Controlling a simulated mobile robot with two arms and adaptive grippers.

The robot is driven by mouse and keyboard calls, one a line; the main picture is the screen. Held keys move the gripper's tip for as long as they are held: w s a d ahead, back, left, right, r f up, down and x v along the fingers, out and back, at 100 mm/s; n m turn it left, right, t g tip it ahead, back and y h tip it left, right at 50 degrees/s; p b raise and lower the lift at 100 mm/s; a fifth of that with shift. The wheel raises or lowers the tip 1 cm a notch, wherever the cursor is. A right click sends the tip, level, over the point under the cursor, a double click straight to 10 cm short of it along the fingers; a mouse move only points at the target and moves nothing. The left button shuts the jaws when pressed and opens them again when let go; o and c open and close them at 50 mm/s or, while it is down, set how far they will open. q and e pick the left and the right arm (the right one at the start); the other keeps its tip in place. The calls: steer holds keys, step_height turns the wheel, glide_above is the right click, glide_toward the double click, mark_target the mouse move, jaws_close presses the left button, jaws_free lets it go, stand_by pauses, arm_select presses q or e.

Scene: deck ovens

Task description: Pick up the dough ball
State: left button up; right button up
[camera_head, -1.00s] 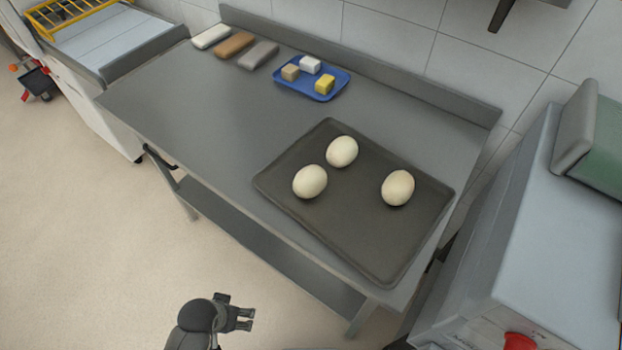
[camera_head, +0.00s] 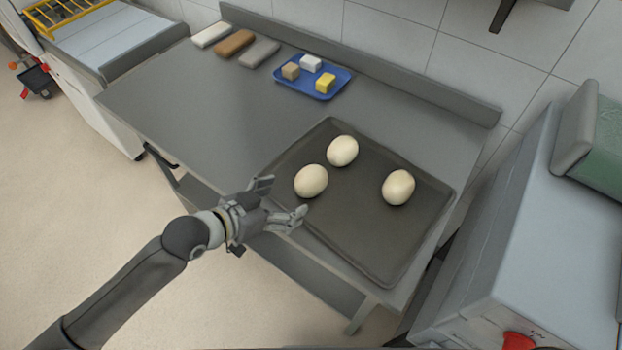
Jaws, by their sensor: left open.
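Three pale, rounded dough balls lie apart on a dark baking tray (camera_head: 360,235) on the steel table. One dough ball (camera_head: 311,181) is nearest my left gripper, another dough ball (camera_head: 342,151) lies behind it, and a third dough ball (camera_head: 398,187) lies to the right. My left gripper (camera_head: 283,200) is open and empty at the tray's left edge. Its fingers are spread and point toward the nearest dough ball, with a gap between. My right gripper is not in view.
A blue tray (camera_head: 293,88) with small blocks stands at the back of the table (camera_head: 190,110), beside several coloured bars (camera_head: 234,43). A low backsplash (camera_head: 400,83) runs along the wall. A large grey unit (camera_head: 500,230) stands close on the right. The table's left middle is clear.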

mark_target(302, 182)
arm_select(q)
steer(key=shift+w+a+r+h, duration=0.1)
steer(key=shift+w+r+h, duration=0.05)
steer(key=shift+w, duration=0.3)
steer(key=shift+w+a+r+h, duration=0.1)
steer(key=shift+w+r+h, duration=0.05)
steer(key=shift+w, duration=0.3)
steer(key=shift+w+d, duration=0.1)
steer(key=shift+w, duration=0.2)
steer(key=p+x, duration=0.1)
steer(key=x, duration=0.4)
steer(key=shift+r, duration=0.1)
steer(key=shift+w+d+f, duration=0.25)
steer(key=shift+w+d, duration=0.05)
steer(key=shift+d, duration=0.05)
steer(key=shift+p+x, duration=0.7)
steer(key=shift+x, duration=1.5)
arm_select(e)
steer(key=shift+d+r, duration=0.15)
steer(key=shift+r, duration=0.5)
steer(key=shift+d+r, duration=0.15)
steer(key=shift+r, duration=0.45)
arm_select(q)
steer(key=shift+a, duration=0.1)
steer(key=shift+c, duration=0.5)
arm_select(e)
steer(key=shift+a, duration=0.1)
